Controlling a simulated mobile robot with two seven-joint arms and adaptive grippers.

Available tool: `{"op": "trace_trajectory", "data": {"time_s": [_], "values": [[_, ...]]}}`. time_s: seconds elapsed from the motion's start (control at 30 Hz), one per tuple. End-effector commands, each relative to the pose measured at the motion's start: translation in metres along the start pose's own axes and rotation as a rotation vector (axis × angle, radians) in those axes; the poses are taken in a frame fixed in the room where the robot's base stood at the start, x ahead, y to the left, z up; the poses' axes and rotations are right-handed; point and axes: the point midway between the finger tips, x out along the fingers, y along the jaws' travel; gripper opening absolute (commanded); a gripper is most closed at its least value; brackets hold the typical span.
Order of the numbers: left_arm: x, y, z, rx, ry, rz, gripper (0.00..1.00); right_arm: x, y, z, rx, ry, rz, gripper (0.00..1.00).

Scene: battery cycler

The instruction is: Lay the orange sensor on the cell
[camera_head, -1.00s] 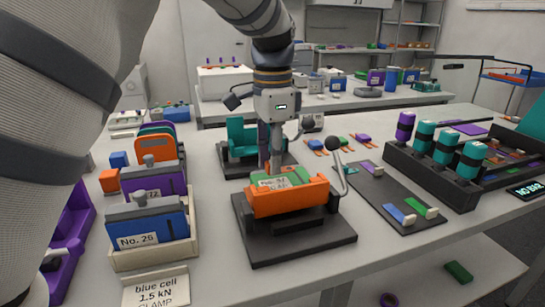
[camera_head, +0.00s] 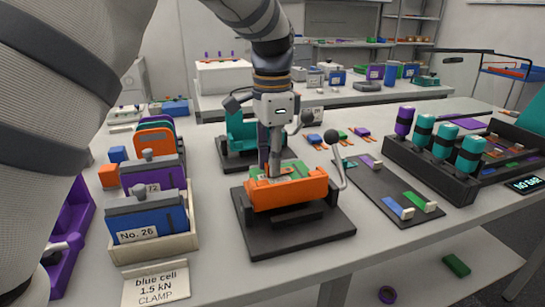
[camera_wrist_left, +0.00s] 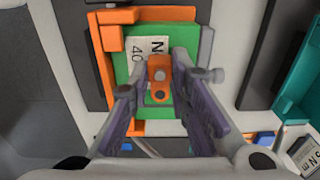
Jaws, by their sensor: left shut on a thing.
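The green cell (camera_head: 298,169) lies in an orange clamp fixture (camera_head: 290,194) on a dark base plate. In the wrist view the green cell (camera_wrist_left: 122,68) carries a white label, partly covered. My left gripper (camera_head: 273,172) points down over the cell. It is shut on the small orange sensor (camera_wrist_left: 159,70), which shows between the fingertips in the wrist view. The sensor is over the cell's face, overlapping the label. I cannot tell whether it touches the cell. My right gripper is not in view.
A teal fixture (camera_head: 242,132) stands behind. A holder with blue and purple cells (camera_head: 148,222) stands left. A dark mat (camera_head: 385,190) and a rack of teal cylinders (camera_head: 445,143) are at right.

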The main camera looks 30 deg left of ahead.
Motion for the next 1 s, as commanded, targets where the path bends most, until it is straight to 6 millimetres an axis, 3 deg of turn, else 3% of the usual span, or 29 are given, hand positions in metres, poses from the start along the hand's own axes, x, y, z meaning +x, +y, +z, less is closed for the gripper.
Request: {"op": "trace_trajectory", "data": {"time_s": [0.27, 0.3, 0.37, 0.67, 0.77, 1.0], "values": [[0.001, 0.0, 0.0, 0.0, 0.0, 0.0, 0.02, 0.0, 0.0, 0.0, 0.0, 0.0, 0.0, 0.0], [0.001, 0.0, 0.0, 0.0, 0.0, 0.0, 0.27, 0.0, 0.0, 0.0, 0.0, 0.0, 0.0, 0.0], [0.001, 0.0, 0.0, 0.0, 0.0, 0.0, 0.4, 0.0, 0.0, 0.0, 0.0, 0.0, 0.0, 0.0], [0.0, 0.0, 0.0, 0.0, 0.0, 0.0, 0.41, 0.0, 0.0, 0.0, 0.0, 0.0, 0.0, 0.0], [-0.013, -0.001, -0.001, 0.001, 0.004, -0.003, 0.41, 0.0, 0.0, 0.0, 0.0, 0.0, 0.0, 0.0], [-0.077, -0.001, -0.001, 0.001, 0.005, -0.004, 0.41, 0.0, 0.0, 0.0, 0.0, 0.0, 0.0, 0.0]]}}
